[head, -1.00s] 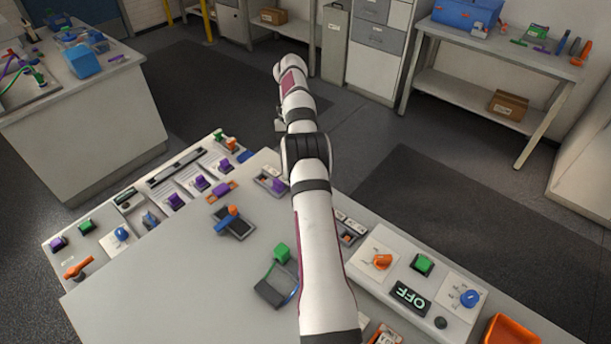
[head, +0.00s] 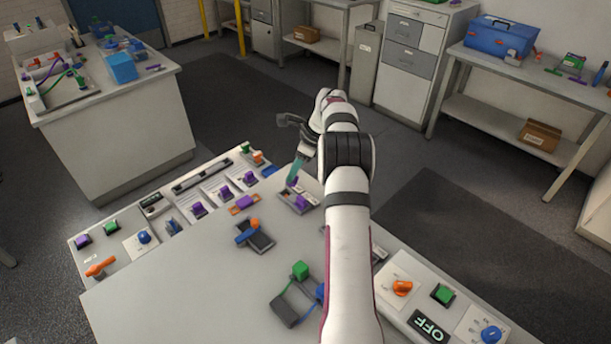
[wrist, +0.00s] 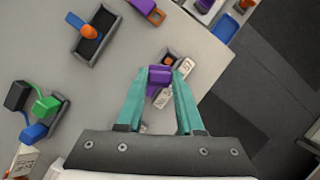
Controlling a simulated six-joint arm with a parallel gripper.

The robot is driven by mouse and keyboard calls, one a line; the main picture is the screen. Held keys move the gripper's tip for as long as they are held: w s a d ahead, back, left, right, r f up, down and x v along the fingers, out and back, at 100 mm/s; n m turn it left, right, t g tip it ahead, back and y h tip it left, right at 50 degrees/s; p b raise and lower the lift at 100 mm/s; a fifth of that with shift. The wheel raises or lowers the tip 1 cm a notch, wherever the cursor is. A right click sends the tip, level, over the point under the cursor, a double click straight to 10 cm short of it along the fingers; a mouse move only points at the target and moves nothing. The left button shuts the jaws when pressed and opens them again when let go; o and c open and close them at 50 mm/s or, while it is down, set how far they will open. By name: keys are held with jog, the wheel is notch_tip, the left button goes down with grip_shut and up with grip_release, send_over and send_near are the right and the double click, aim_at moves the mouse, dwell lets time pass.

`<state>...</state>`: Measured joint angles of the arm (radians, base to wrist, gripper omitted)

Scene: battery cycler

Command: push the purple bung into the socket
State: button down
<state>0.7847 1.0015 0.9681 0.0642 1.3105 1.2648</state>
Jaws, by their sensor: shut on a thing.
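My gripper (wrist: 158,78) has teal fingers and is shut on the purple bung (wrist: 160,73), which sits between the fingertips in the wrist view. In the head view my gripper (head: 295,172) points down at the far edge of the bench, with the bung (head: 291,182) at its tips. Just beneath is a small grey tray (wrist: 176,56) with white labels. A second purple piece (wrist: 152,92) shows under the bung; in the head view it (head: 302,202) is in the tray. I cannot tell which part is the socket, or whether the bung touches it.
A dark holder with an orange-topped blue piece (wrist: 87,30) lies left of the tray. A green and blue clamp-like item (head: 300,270) lies nearer. Switch panels with purple, green and orange knobs line the bench edges. The bench middle (head: 190,290) is clear.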

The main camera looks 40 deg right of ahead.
jog(key=shift+w+f+m+h, duration=0.4)
jog(key=shift+w+f+m, duration=0.15)
jog(key=shift+f+m, duration=0.6)
jog(key=shift+w+f+m+h, duration=0.4)
jog(key=shift+w+f+m, duration=0.2)
jog(key=shift+f+m, duration=0.5)
jog(key=shift+w+f+m+h, duration=0.5)
jog(key=shift+f+m, duration=0.35)
jog(key=shift+f, duration=0.55)
jog(key=shift+f, duration=0.15)
jog(key=shift+c, duration=2.3)
grip_release()
